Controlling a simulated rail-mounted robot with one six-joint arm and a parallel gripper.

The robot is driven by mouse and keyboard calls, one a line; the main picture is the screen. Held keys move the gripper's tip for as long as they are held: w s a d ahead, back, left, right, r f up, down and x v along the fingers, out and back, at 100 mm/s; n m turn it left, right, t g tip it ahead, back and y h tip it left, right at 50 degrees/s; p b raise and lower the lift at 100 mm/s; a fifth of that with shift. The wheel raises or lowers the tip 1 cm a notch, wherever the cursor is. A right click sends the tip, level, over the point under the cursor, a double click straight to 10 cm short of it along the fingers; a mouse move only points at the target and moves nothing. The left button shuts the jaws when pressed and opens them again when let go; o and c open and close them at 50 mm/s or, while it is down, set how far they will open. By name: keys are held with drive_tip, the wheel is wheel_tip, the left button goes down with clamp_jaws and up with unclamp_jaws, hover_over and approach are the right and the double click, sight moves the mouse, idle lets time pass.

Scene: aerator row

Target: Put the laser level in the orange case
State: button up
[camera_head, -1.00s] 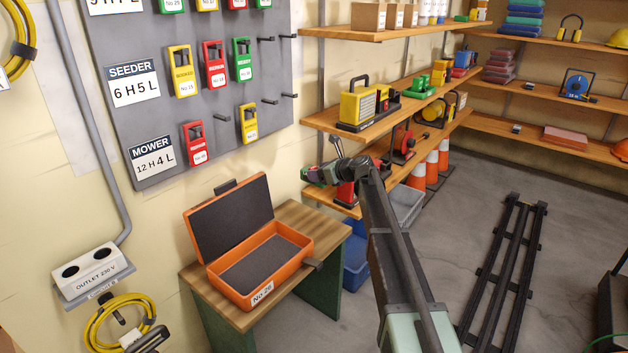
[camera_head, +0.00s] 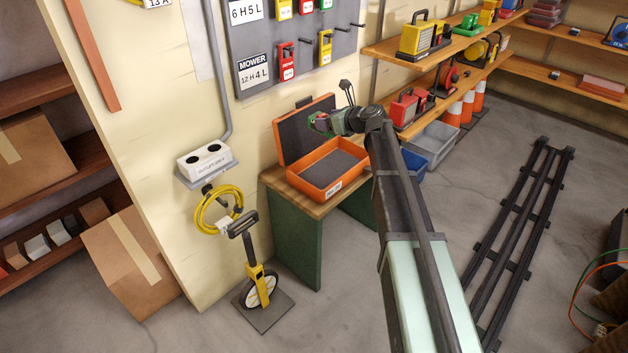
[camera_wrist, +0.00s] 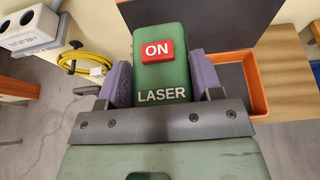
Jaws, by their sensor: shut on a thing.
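My gripper (camera_wrist: 165,95) is shut on the laser level (camera_wrist: 162,70), a green block with a red ON switch and the word LASER. In the head view the laser level (camera_head: 320,122) shows small and partly hidden at the arm's end, in front of the open case. The orange case (camera_head: 333,172) lies open on a wooden bench, its lid raised against the wall side, its dark lined tray looking empty. In the wrist view the case's orange rim (camera_wrist: 262,88) shows to the right, beyond and below the laser level, with part of the case hidden.
The wooden bench (camera_head: 272,181) has a green side panel. An outlet box (camera_head: 203,158) and coiled yellow cable (camera_head: 217,212) are on the wall left of it. A measuring wheel (camera_head: 258,285) stands on the floor. Shelves (camera_head: 480,68) hold tools at right.

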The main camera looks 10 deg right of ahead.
drive_tip(key=shift+w+d+f, duration=0.15)
drive_tip(key=shift+d+f, duration=0.05)
drive_tip(key=shift+f, duration=0.05)
wheel_tip(320, 180, down, 21)
drive_tip(key=b, duration=2.1)
drive_tip(key=shift+r, duration=0.1)
drive_tip(key=o, duration=1.4)
drive_tip(key=shift+c, duration=0.2)
drive_tip(key=shift+r, duration=0.2)
drive_tip(key=shift+s+d+r+p, duration=0.2)
drive_tip(key=shift+s+r+p, duration=0.1)
drive_tip(key=shift+r+p, duration=0.2)
drive_tip(key=shift+s+d+r+p, duration=0.2)
drive_tip(key=shift+s+r+p, duration=0.1)
drive_tip(key=shift+r+p, duration=0.2)
drive_tip(key=p+v, duration=0.4)
drive_tip(key=v, duration=0.6)
drive_tip(key=s+a+f+n+g+h, duration=0.1)
drive_tip(key=s+a+f+n+g, duration=0.25)
drive_tip(key=s+n, duration=0.35)
drive_tip(key=s+a+f+n+g+h, duration=0.1)
drive_tip(key=s+a+f+n+g, duration=0.1)
drive_tip(key=s+a+f+n, duration=0.35)
drive_tip(key=s+f+n+g+h, duration=0.2)
drive_tip(key=s+n+g+h, duration=0.3)
drive_tip(key=s+n, duration=1.1)
drive_tip(key=shift+s+d+h, duration=0.4)
drive_tip(key=shift+s+h, duration=0.1)
drive_tip(key=shift+h, duration=0.1)
